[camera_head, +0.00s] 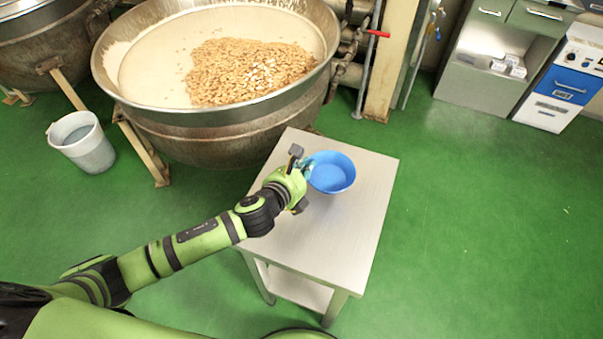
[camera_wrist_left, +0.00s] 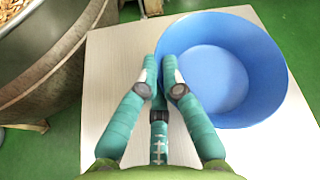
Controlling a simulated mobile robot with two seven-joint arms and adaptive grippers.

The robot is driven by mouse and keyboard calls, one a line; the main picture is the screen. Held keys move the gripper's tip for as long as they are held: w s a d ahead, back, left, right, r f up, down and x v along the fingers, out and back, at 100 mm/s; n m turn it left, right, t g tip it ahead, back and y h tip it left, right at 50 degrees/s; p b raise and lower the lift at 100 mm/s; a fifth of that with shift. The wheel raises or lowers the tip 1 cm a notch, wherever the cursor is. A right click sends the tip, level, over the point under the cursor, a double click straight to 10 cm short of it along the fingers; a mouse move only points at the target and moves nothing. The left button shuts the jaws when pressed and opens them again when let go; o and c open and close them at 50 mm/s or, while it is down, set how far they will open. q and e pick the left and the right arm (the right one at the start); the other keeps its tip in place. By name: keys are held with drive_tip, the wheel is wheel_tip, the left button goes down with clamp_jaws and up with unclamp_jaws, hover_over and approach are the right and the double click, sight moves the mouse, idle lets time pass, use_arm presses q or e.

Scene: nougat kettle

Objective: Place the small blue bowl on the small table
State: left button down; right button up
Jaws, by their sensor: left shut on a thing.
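The small blue bowl (camera_head: 331,173) is upright over the far part of the small table (camera_head: 345,245). I cannot tell whether its base touches the top. My left gripper (camera_head: 306,170) is at the bowl's left side, shut on its rim. In the left wrist view the bowl (camera_wrist_left: 225,70) fills the upper right, and the teal fingers of the left gripper (camera_wrist_left: 160,72) meet at its near left wall. The pale table top (camera_wrist_left: 110,65) lies below both. My right gripper is not in view.
A large kettle (camera_head: 205,130) with a heap of nuts stands right behind the table. A grey bucket (camera_head: 82,143) stands on the green floor at left. Cabinets (camera_head: 495,60) are at the back right. The near part of the table top and the floor at right are clear.

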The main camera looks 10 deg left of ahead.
use_arm(q)
drive_tip(key=shift+w+a+f, duration=0.5)
drive_tip(key=shift+w+a, duration=0.05)
drive_tip(key=shift+a, duration=0.1)
wheel_tip(320, 180, down, 4)
drive_tip(key=shift+f+b, duration=0.1)
drive_tip(key=shift+b, duration=0.2)
drive_tip(key=c, duration=1.7)
unclamp_jaws()
drive_tip(key=v, duration=1.2)
drive_tip(key=shift+a, duration=0.1)
